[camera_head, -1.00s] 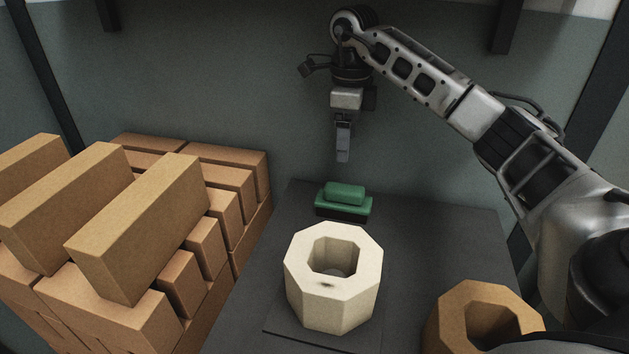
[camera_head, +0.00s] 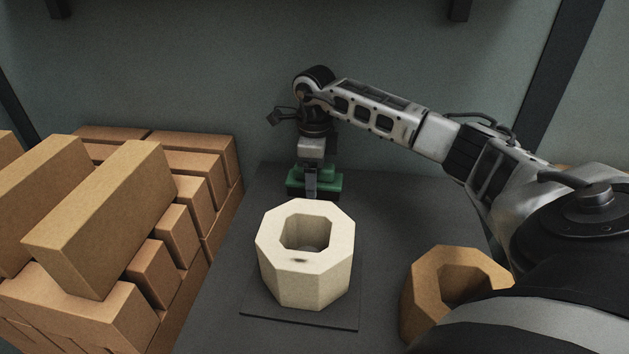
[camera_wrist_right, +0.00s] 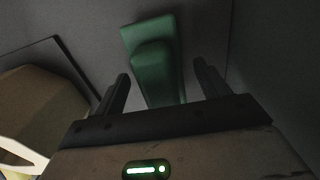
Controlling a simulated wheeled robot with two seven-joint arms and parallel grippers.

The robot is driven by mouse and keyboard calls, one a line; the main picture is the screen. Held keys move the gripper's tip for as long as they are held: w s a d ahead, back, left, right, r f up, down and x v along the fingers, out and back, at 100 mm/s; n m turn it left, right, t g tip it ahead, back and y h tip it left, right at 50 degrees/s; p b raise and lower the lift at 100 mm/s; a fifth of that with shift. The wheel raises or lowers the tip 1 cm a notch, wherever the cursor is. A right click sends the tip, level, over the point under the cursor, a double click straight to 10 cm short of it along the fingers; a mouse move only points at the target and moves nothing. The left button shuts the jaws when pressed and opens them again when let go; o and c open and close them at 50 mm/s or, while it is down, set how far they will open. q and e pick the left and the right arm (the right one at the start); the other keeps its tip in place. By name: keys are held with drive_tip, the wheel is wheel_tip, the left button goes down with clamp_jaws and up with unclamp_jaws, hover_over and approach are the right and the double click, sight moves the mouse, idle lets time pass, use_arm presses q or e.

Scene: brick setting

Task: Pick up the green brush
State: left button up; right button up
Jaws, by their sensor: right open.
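The green brush (camera_head: 330,183) lies on the dark table top behind the cream octagonal block, with dark bristles at its underside. In the head view my right gripper (camera_head: 311,190) reaches down from above in front of it and hides its middle. In the right wrist view the green brush (camera_wrist_right: 155,65) lies between and just beyond the two fingers of my right gripper (camera_wrist_right: 160,85). The fingers stand apart, one on each side of the brush's handle, with gaps visible. My left gripper is in neither view.
A cream octagonal block (camera_head: 270,260) with a hole stands on a dark plate in front of the brush. A brown octagonal block (camera_head: 425,285) stands at the right. Stacked bricks (camera_head: 95,215) fill the left side. A grey wall (camera_head: 200,70) rises close behind the table.

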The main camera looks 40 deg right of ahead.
drive_tip(key=shift+f, duration=0.8)
drive_tip(key=c, duration=1.2)
drive_tip(key=shift+o, duration=0.2)
drive_tip(key=shift+r, duration=0.2)
drive_tip(key=shift+w+r, duration=0.1)
drive_tip(key=shift+r, duration=0.15)
wheel_tip(320, 180, up, 2)
drive_tip(key=shift+r, duration=0.1)
drive_tip(key=s+a+r, duration=0.8)
drive_tip(key=s+r, duration=0.2)
drive_tip(key=s, duration=0.1)
drive_tip(key=shift+s+p, duration=0.35)
